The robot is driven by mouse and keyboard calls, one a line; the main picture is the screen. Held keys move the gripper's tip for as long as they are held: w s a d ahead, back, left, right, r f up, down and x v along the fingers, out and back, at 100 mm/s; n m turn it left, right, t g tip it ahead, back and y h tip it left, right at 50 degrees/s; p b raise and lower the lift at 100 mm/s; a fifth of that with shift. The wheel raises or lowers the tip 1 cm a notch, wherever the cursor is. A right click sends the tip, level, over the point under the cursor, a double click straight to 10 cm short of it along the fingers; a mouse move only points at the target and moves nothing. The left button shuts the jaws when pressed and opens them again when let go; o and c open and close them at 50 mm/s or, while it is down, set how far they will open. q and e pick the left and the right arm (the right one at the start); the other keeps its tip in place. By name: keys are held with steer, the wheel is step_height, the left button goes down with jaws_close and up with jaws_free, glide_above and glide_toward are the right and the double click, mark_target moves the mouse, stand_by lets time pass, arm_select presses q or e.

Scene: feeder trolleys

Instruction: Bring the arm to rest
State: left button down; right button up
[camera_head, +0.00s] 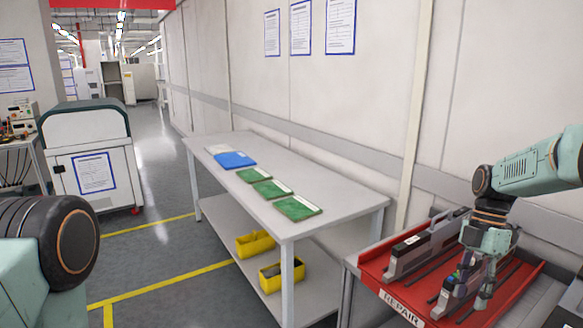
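My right arm (530,168) comes in from the right edge and bends down over a red tray marked REPAIR (378,291). My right gripper (478,282) hangs low over this tray, fingers down, close beside a grey feeder (447,300). I cannot tell whether the fingers touch this feeder or how far apart they are. A second grey feeder (412,252) lies in the tray to the left of the gripper. Of my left arm, only a joint (72,240) shows at the lower left; its gripper is out of view.
A grey table (335,195) stands in the middle with several green boards (298,208) and a blue item (236,160). Yellow bins (256,243) sit on its lower shelf. A white cabinet (90,135) stands at left. The aisle floor (160,155) between is clear.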

steer(key=s+a+f+m+b, duration=0.1)
steer(key=s+a+f+m, duration=0.25)
steer(key=f, duration=0.45)
steer(key=s+a+f+m+t+h+b, duration=0.1)
steer(key=s+a+f+m, duration=0.3)
steer(key=f, duration=0.4)
steer(key=s+a+f+m+b, duration=0.25)
steer(key=a+f, duration=0.25)
steer(key=f, duration=0.3)
steer(key=s+a+f+m+t+b, duration=0.1)
steer(key=s+m, duration=0.4)
steer(key=s, duration=0.6)
steer(key=s+a+f+m+t+h+b, duration=0.1)
steer(key=s+a+f+m, duration=0.3)
steer(key=s, duration=0.7)
steer(key=shift+s+f+m, duration=0.15)
steer(key=shift+f+m, duration=0.05)
steer(key=shift+m, duration=0.7)
